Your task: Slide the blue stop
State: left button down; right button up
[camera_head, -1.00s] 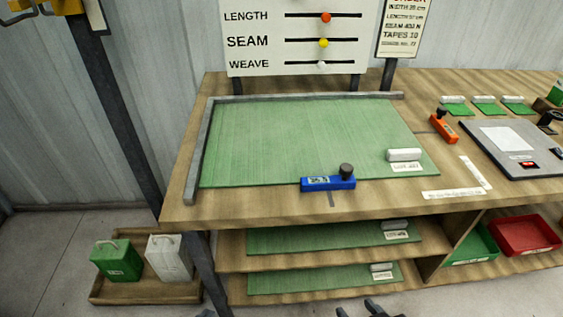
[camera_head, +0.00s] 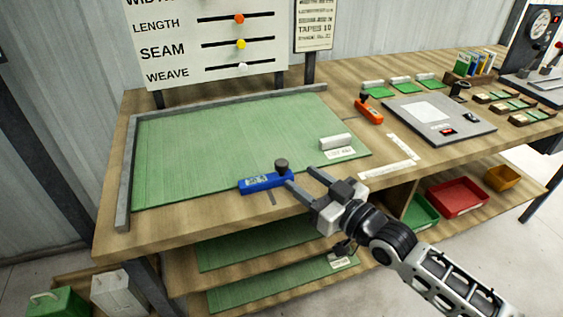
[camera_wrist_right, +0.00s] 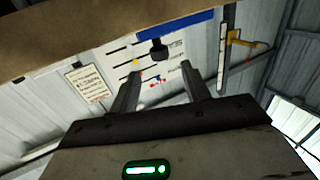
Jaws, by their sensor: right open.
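The blue stop (camera_head: 262,182) lies at the front edge of the green sheet (camera_head: 235,150), with a dark round knob on its right end. It also shows in the right wrist view (camera_wrist_right: 185,27), with its knob in front of the space between the fingers. My right gripper (camera_head: 300,178) is open at the table's front edge. Its left fingertip is close to the knob in the head view; I cannot tell whether they touch. The right wrist view shows both fingers (camera_wrist_right: 158,80) apart with nothing between them. My left gripper is not in view.
A grey rail (camera_head: 125,175) bounds the sheet's left and back sides. An orange stop (camera_head: 369,110) and a grey panel (camera_head: 440,120) lie to the right. Shelves with red (camera_head: 457,197) and green bins lie below.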

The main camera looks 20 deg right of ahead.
aim_at(286, 167)
jog(key=x, duration=0.7)
jog(key=shift+w+a, duration=0.2)
jog(key=shift+w, duration=0.1)
